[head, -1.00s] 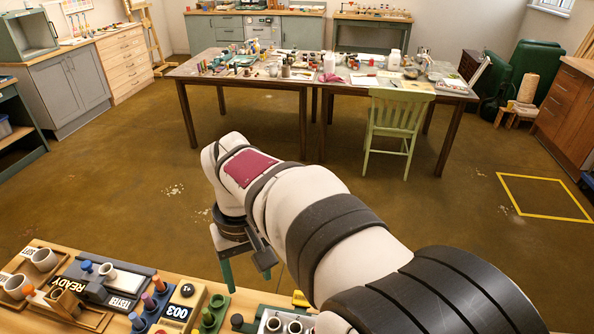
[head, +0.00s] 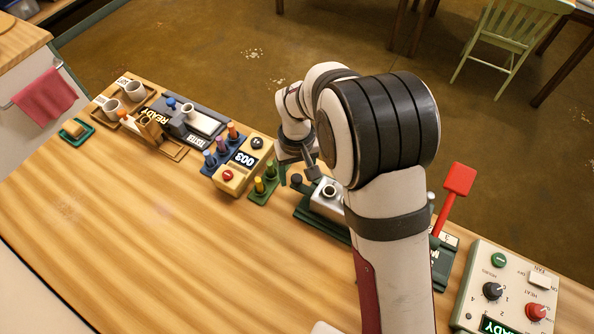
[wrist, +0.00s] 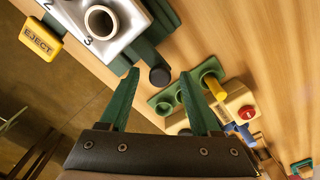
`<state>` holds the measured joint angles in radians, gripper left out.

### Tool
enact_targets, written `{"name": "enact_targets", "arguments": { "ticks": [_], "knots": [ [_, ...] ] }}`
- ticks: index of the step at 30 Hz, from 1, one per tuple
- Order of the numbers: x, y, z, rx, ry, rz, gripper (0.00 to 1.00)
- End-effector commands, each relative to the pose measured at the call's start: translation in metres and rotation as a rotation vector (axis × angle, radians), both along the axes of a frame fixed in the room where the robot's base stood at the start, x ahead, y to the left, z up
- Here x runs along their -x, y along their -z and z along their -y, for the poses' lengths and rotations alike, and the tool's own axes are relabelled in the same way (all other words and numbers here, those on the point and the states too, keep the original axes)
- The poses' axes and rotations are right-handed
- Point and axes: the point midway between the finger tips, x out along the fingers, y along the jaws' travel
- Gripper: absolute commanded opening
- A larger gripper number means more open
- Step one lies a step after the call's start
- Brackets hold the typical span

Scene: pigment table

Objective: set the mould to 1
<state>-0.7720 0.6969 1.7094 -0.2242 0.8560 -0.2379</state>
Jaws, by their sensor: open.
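The mould is a pale metal block (head: 326,203) on a dark green base at the middle of the table, partly hidden by my arm. In the wrist view, the block (wrist: 75,28) shows a round opening and the marks 2 and 3; no 1 shows. A dark round knob (head: 296,180) stands beside the block's left end. My gripper (wrist: 160,74) is open and empty, with its green fingertips on either side of the knob (wrist: 160,77) in the picture. I cannot tell its height above the knob. In the head view my arm partly hides the gripper.
A yellow EJECT tab (wrist: 40,41) sits beside the mould. A green rack (head: 264,188) with pegs and a yellow box reading 003 (head: 243,164) stand close to the left. A red lever (head: 457,180) and a control panel (head: 510,290) are to the right. The front tabletop is clear.

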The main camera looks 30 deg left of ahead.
Motion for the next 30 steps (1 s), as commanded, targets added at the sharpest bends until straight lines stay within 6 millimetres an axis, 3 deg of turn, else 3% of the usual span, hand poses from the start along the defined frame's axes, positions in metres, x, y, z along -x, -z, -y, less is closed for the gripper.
{"name": "enact_targets", "arguments": {
  "ticks": [5, 15, 30],
  "knots": [
    [0.0, -0.0002, 0.0, 0.0, 0.0, 0.0, 0.62],
    [-0.0001, -0.0006, 0.0, 0.0, 0.0, 0.0, 0.01],
    [-0.0002, -0.0009, -0.0001, -0.001, 0.001, 0.001, 0.0]
  ]
}}
